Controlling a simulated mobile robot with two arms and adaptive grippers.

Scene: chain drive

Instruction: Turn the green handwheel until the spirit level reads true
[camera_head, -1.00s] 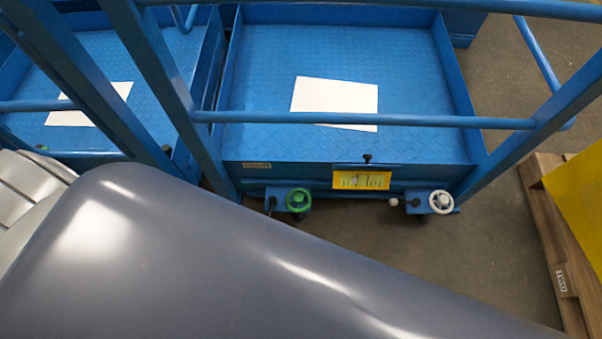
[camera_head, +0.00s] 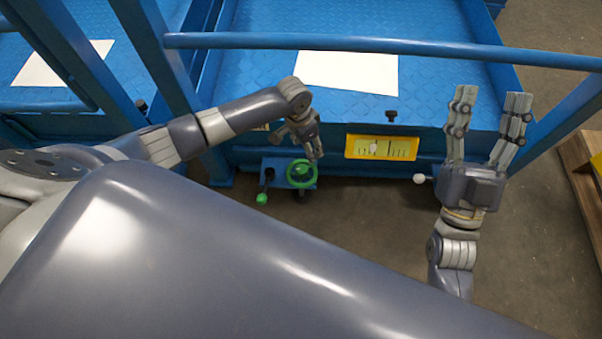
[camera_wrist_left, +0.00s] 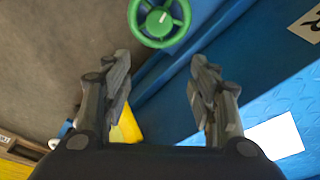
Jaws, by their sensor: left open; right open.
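The green handwheel (camera_head: 301,172) is on the lower front of the blue platform; it also shows at the top of the left wrist view (camera_wrist_left: 160,22). My left gripper (camera_head: 309,146) is just above and beside the wheel in the head view. In the left wrist view my left gripper (camera_wrist_left: 161,66) is open and empty, with the wheel beyond its fingertips and apparently apart from them. The yellow spirit level (camera_head: 381,147) is right of the wheel, its pale bubble appearing left of the middle. My right gripper (camera_head: 491,100) is open and empty, fingers pointing up the picture.
A green-knobbed lever (camera_head: 262,198) sticks out left of the wheel. A white knob (camera_head: 419,179) is near my right gripper, which hides the white handwheel. A blue rail (camera_head: 380,44) crosses above. A white sheet (camera_head: 347,72) lies on the platform. A wooden pallet (camera_head: 583,180) stands at right.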

